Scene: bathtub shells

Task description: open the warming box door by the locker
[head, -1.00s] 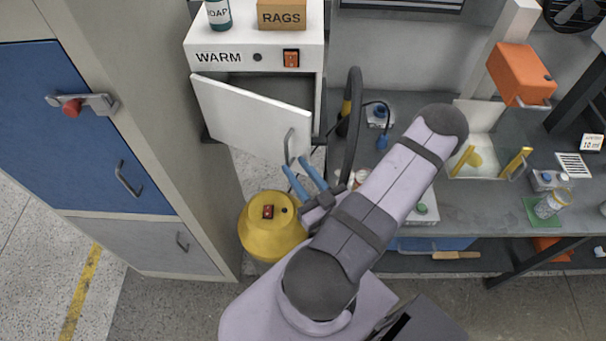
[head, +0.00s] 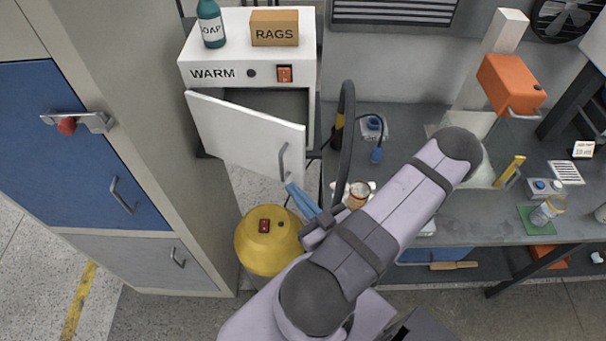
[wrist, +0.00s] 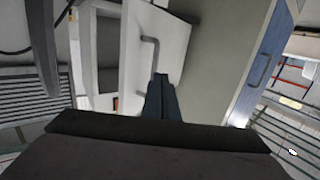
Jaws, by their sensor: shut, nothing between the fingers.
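The warming box (head: 220,75), white and marked WARM, stands beside the locker. Its white door (head: 240,130) is swung partly open, hinged at its left, with a dark gap above it. The door handle (head: 283,161) is a grey bar near the door's right edge; it also shows in the wrist view (wrist: 151,50). My gripper (head: 292,188) has blue fingers, closed together and empty, with tips just below the handle in the head view.
A yellow drum (head: 268,245) sits on the floor below the door. A dark hose (head: 346,130) stands right of the box. A soap bottle (head: 211,25) and a rags box (head: 274,28) are on top.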

